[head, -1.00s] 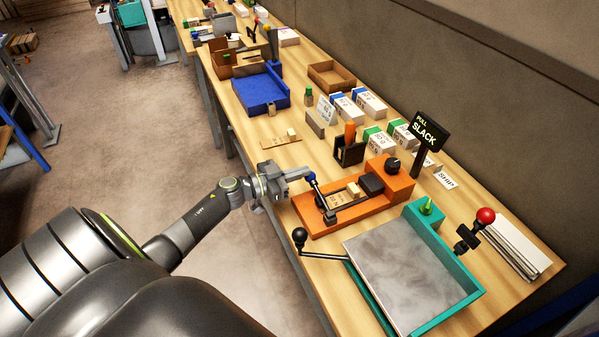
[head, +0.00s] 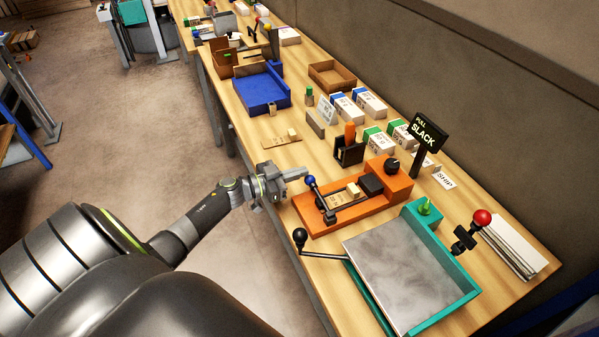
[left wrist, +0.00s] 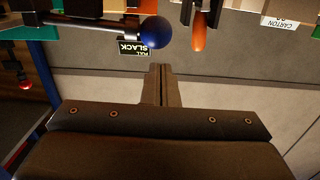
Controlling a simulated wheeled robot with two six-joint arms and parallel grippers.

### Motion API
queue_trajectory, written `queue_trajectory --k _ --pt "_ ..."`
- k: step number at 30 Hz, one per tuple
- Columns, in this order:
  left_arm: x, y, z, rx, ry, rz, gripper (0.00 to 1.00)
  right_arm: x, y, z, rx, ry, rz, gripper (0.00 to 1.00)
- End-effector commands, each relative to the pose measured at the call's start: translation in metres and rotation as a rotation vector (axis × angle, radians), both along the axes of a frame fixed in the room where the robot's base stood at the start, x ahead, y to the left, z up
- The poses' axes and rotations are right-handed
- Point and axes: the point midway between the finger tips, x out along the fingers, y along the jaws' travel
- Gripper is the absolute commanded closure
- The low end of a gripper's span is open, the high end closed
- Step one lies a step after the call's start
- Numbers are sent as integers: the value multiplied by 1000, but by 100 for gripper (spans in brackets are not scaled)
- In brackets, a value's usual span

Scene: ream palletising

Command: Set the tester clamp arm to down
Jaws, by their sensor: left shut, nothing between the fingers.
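The orange tester (head: 375,205) sits on the bench. Its clamp arm is a short dark rod with a blue ball knob (head: 310,181), rising from a pivot (head: 329,217) at the tester's near-left end and leaning. My left gripper (head: 304,173) is shut and empty, its tips beside and slightly above the ball in the head view. In the left wrist view the shut fingers (left wrist: 158,84) point up the picture, and the blue ball (left wrist: 154,32) lies just beyond their tips. I cannot tell whether they touch. My right gripper is not in view.
A teal tray (head: 455,300) with a crank handle (head: 300,236) stands nearest. A "SLACK" sign (head: 428,133) and a black holder (head: 347,152) with an orange handle stand behind the tester. A wooden piece (head: 283,139) lies farther along the bench.

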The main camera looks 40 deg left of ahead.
Motion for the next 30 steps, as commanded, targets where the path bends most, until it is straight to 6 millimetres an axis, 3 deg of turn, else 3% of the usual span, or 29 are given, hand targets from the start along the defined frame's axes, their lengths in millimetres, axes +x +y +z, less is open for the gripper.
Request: queue_trajectory --k 1,7,9,18,30 --pt "0 2 12 1 0 1 100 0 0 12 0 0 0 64" --pt "-3 12 35 0 1 5 100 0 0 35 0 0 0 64" --pt "-21 22 23 4 3 4 100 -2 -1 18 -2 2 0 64" --pt "-71 50 28 2 3 3 100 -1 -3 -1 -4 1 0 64" --pt "-88 60 33 -2 1 4 100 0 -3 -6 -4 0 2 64"
